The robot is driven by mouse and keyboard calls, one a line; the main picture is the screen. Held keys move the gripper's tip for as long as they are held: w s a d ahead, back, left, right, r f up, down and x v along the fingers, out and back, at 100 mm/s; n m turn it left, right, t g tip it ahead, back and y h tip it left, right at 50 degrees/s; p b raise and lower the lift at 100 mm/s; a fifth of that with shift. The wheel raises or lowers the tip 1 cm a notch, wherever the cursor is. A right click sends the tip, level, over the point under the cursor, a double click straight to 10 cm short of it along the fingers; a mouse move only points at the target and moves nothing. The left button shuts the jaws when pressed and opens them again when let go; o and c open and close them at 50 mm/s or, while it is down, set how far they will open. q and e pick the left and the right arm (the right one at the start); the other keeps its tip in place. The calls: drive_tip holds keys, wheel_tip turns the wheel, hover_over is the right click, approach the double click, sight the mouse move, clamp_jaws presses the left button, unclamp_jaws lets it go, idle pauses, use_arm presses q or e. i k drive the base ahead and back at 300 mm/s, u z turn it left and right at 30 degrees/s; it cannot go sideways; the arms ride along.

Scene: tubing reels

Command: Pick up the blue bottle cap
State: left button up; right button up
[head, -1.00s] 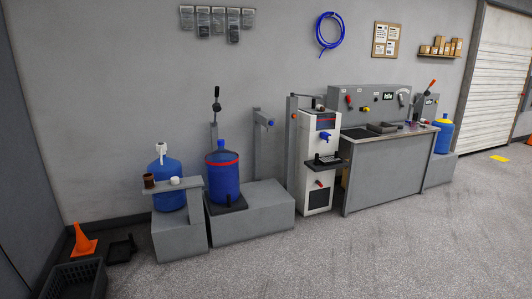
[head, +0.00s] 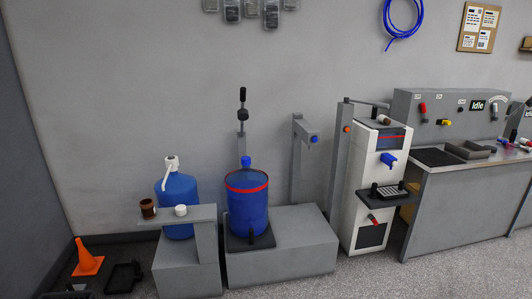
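A large blue bottle (head: 247,215) with a red band stands upright on a dark plate on a grey block, left of centre in the head view. A small blue cap-like top (head: 246,162) sits on its neck. A second blue bottle (head: 177,190) with a white pump stands to its left, partly hidden by a grey shelf. No loose blue cap can be made out. Neither of my grippers is in view.
The grey shelf (head: 184,213) carries a brown cup (head: 148,208) and a white round piece (head: 181,210). A white dispenser (head: 376,190) and a grey workbench (head: 462,200) stand to the right. An orange cone (head: 88,257) is at the left. Front floor is partly clear.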

sight(245, 161)
drive_tip(key=u, duration=0.5)
drive_tip(key=i, duration=2.15)
drive_tip(key=u, duration=0.45)
